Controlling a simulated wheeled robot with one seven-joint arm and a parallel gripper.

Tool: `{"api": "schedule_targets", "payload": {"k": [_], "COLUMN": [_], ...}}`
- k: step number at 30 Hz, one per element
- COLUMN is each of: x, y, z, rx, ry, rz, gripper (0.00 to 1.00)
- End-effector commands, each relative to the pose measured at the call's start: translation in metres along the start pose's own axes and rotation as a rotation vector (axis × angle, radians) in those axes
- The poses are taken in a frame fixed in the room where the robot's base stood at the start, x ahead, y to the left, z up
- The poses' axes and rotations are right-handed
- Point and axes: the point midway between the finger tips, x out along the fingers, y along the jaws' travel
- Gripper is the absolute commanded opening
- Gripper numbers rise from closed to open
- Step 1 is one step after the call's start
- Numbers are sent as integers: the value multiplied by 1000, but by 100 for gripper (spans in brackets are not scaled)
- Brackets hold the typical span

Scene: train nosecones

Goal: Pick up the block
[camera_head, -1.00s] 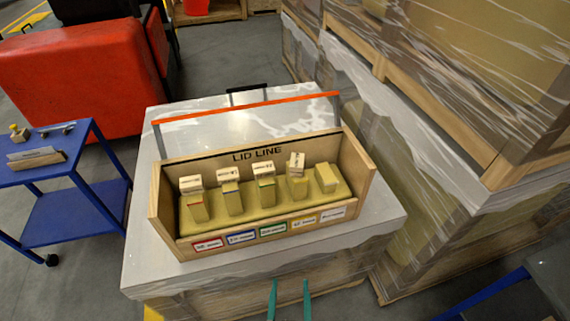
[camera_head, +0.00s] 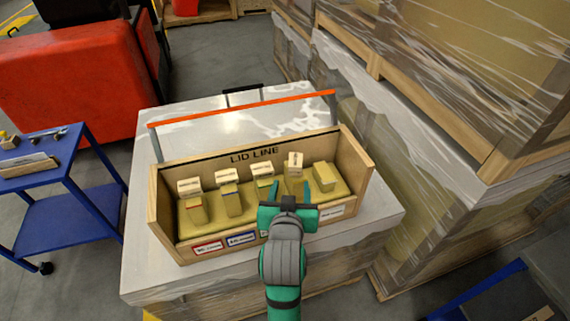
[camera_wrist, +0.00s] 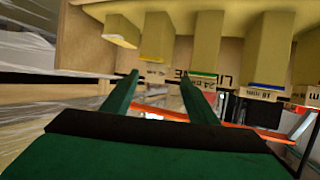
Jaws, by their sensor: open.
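Several yellowish blocks stand in a row on a padded base in the wooden box (camera_head: 160,210) marked LID LINE. Most have a pale lettered piece at the top. The fourth block from the left (camera_head: 295,166) is in front of my gripper (camera_head: 291,187), and its lower part is hidden. The rightmost block (camera_head: 324,177) shows no lettered piece. My gripper is open, with its fingers apart above the box's front edge. In the wrist view, the yellow-striped block (camera_wrist: 156,36) appears beyond and between the fingertips (camera_wrist: 160,76); I see no contact.
The box stands on a wrapped pallet load (camera_head: 135,270). An orange bar (camera_head: 245,108) runs behind it. A blue cart (camera_head: 70,215) is at left, and tall wrapped crates (camera_head: 450,90) rise at right. Grey floor shows between them.

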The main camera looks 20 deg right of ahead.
Motion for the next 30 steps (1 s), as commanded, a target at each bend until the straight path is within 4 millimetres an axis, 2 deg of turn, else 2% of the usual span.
{"api": "schedule_targets", "payload": {"k": [3, 8, 16, 25, 30], "x": [0, 4, 42, 63, 87], "y": [5, 8, 9, 12, 18], "z": [-15, -21, -21, -22, -24], "rx": [9, 14, 14, 14, 13], "ry": [-3, -9, -9, -9, -10], "rz": [12, 19, 19, 19, 19], "gripper": [53, 53, 53, 53, 53]}}
